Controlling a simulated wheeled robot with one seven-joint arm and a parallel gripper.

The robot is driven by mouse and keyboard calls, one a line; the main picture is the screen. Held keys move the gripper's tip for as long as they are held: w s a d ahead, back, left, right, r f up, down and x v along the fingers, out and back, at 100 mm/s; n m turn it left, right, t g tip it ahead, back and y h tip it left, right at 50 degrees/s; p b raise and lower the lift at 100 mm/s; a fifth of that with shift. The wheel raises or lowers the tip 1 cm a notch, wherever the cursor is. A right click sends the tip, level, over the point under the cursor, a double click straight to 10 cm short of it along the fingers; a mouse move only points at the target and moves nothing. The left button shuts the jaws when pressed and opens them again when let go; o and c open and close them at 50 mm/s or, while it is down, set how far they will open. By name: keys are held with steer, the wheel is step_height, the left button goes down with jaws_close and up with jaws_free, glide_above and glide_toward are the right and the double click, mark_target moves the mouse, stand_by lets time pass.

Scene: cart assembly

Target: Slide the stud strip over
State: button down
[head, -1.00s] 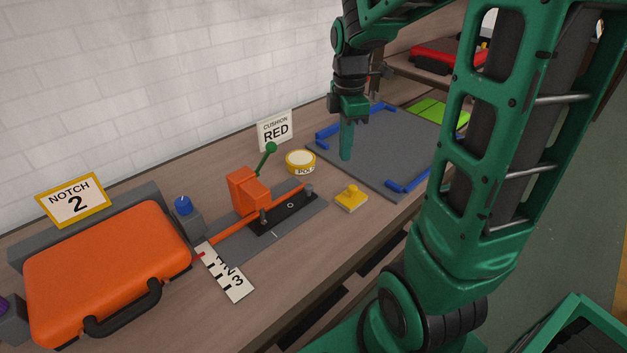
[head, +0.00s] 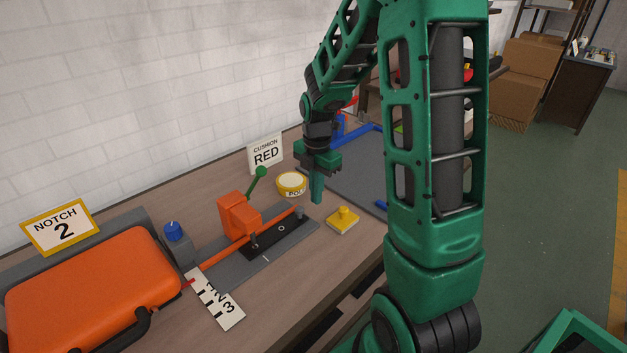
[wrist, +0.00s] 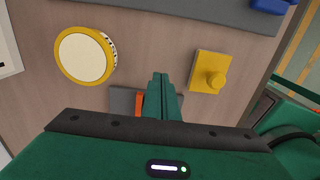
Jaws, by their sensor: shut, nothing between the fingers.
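The black stud strip (head: 281,228) lies on a grey base plate (head: 262,262) on the bench, with two dark upright studs on it. An orange bar (head: 222,255) runs along the strip to a white scale card (head: 229,316) marked 1, 2, 3. An orange clamp block (head: 238,216) with a green lever (head: 256,180) stands behind the strip. My gripper (head: 317,198) is shut and empty, pointing down above the bench just beyond the strip's right end. In the wrist view my closed fingers (wrist: 161,82) partly hide the grey plate and orange bar end.
A round yellow-rimmed tin (head: 290,183) and a yellow knobbed block (head: 342,221) flank my fingers. A "CUSHION RED" sign (head: 266,154) stands behind. An orange case (head: 92,290), a "NOTCH 2" sign (head: 60,227) and a blue knob (head: 173,231) are at left. A grey mat (head: 350,185) lies right.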

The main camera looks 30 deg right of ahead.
steer(key=shift+s+a+f, duration=0.15)
steer(key=shift+a, duration=0.5)
steer(key=shift+s+a+f, duration=0.1)
steer(key=shift+a, duration=0.55)
steer(key=shift+s+a+f, duration=0.15)
steer(key=shift+a, duration=0.5)
